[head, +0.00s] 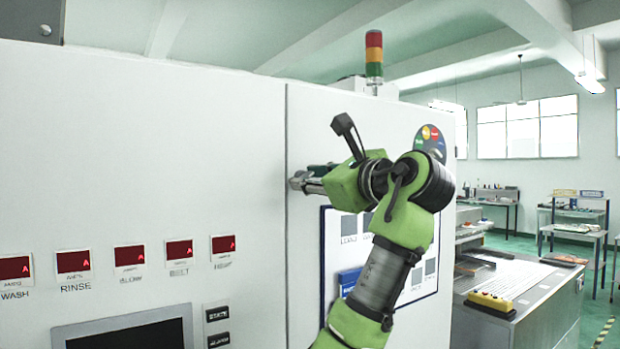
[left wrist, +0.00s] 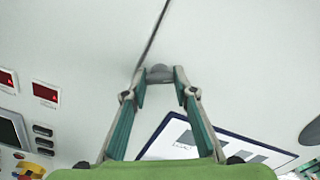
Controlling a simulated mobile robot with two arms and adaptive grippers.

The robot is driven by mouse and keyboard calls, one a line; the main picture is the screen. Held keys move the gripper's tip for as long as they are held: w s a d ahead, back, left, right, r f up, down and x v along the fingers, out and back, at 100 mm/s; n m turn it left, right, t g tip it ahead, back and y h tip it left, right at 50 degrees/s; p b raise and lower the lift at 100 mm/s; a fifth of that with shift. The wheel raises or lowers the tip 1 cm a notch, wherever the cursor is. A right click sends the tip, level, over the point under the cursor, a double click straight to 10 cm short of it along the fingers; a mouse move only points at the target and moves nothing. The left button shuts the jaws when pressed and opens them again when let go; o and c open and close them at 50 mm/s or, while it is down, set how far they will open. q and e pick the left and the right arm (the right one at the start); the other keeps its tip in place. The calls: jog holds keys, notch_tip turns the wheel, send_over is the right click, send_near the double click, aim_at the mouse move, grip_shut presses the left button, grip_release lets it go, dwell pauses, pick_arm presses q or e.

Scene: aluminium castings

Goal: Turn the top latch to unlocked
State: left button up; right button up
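The top latch (head: 297,181) is a small grey knob on the white cabinet, at the seam between two panels. It also shows in the left wrist view (left wrist: 160,73), at the lower end of the dark seam. My left gripper (head: 306,183) reaches it from the right with its fingers pointing left. In the left wrist view the fingertips (left wrist: 160,78) stand on both sides of the knob, which fills the gap between them, so the gripper looks shut on it. The gripper partly hides the latch in the head view. My right gripper is not in view.
A row of red displays (head: 129,255) and a dark screen (head: 125,333) are on the left panel. A blue-framed board (head: 418,296) hangs on the right panel behind my arm. A signal tower (head: 374,55) stands above. A bench (head: 540,285) is at the right.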

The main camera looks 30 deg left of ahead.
pick_arm(q)
jog(key=shift+n, duration=0.3)
jog(key=shift+n+b, duration=2)
jog(key=shift+n, duration=3.5)
jog(key=o, duration=1.1)
